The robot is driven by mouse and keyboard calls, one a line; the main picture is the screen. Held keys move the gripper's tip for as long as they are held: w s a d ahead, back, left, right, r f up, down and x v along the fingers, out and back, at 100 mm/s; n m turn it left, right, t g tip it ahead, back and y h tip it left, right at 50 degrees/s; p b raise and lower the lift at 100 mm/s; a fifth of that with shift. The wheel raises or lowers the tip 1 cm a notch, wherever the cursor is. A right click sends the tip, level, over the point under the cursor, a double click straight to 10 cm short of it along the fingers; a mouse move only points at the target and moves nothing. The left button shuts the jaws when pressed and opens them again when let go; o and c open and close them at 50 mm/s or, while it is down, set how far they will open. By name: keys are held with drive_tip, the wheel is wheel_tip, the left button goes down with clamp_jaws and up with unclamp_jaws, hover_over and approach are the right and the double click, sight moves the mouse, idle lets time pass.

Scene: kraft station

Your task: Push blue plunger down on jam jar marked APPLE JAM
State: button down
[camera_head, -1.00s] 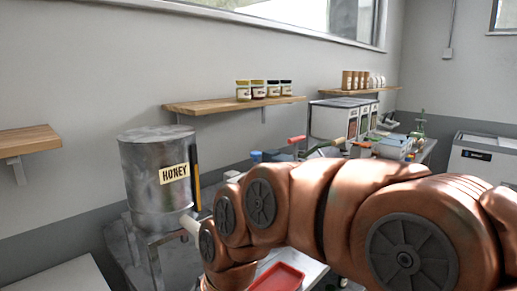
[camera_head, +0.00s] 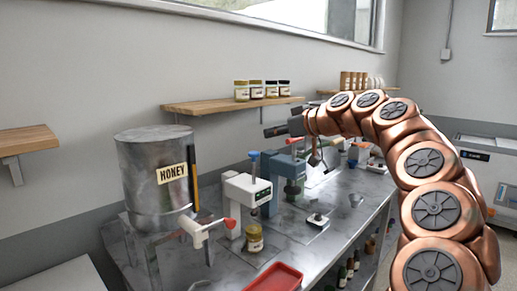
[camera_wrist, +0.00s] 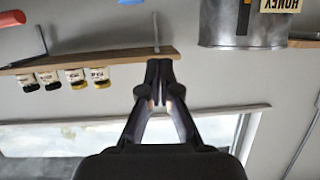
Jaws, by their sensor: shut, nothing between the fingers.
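A small blue cap (camera_head: 253,154) sits on top of a white machine (camera_head: 246,192); it could be the blue plunger. A jar with a pale lid and label (camera_head: 254,240) stands in front of that machine's base; its lettering is too small to read. My gripper (camera_head: 268,132) is raised above the machines, right of the blue cap, and touches nothing. In the wrist view my gripper (camera_wrist: 159,62) is shut and empty, with its fingers together below the wooden shelf.
A honey tank (camera_head: 154,170) stands on a metal stand at left. A blue-grey machine (camera_head: 283,182) with a red handle (camera_head: 295,139) stands right of the white one. A red tray (camera_head: 275,278) lies at the front. A wall shelf (camera_head: 220,106) holds several jars.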

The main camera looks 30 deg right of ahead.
drive_tip(key=d, duration=0.3)
drive_tip(key=shift+s+d+r+t+h, duration=0.2)
drive_tip(key=shift+t+h, duration=0.1)
drive_tip(key=shift+w, duration=0.1)
drive_tip(key=p, duration=0.4)
hover_over(257, 153)
wheel_tip(257, 153, down, 4)
drive_tip(key=shift+r, duration=0.1)
drive_tip(key=shift+s+f+p, duration=0.2)
drive_tip(key=shift+f+p, duration=0.15)
drive_tip(key=shift+f, duration=0.45)
drive_tip(key=shift+s+f+p, duration=0.15)
drive_tip(key=shift+f+p, duration=0.15)
drive_tip(key=shift+f, duration=0.45)
